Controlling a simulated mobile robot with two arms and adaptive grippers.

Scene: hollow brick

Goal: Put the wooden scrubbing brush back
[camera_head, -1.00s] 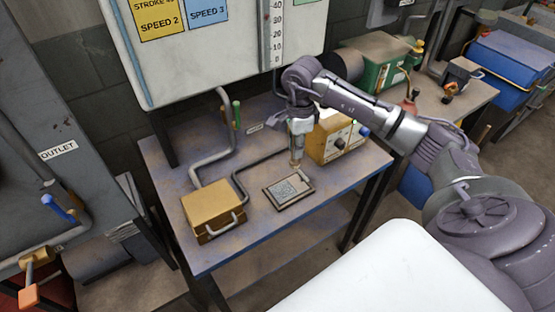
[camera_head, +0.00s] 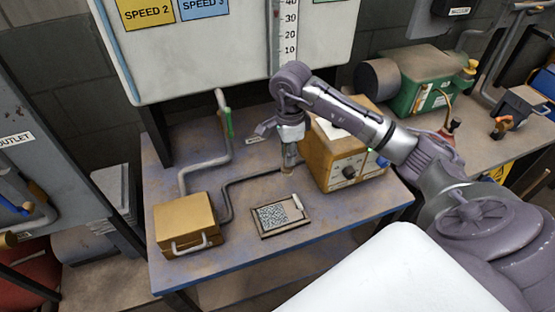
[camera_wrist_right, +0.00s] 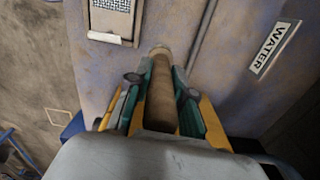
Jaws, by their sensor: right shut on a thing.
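My right gripper (camera_head: 290,158) points down over the blue-grey table, behind the framed QR-code plate (camera_head: 275,216). In the right wrist view its fingers (camera_wrist_right: 161,98) are shut on a brown wooden cylinder (camera_wrist_right: 160,72), which appears to be the scrubbing brush. The cylinder's rounded end points toward the table. In the head view only a small part of the brush (camera_head: 289,171) shows below the fingers. I cannot see bristles, or tell whether its end touches the table. My left gripper is not in view.
A tan control box (camera_head: 342,160) with knobs stands close right of the gripper. A yellow box (camera_head: 186,222) with a handle and a grey pipe (camera_head: 205,164) are on the left. A WATER label (camera_wrist_right: 274,47) lies on the table. The table's front right is clear.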

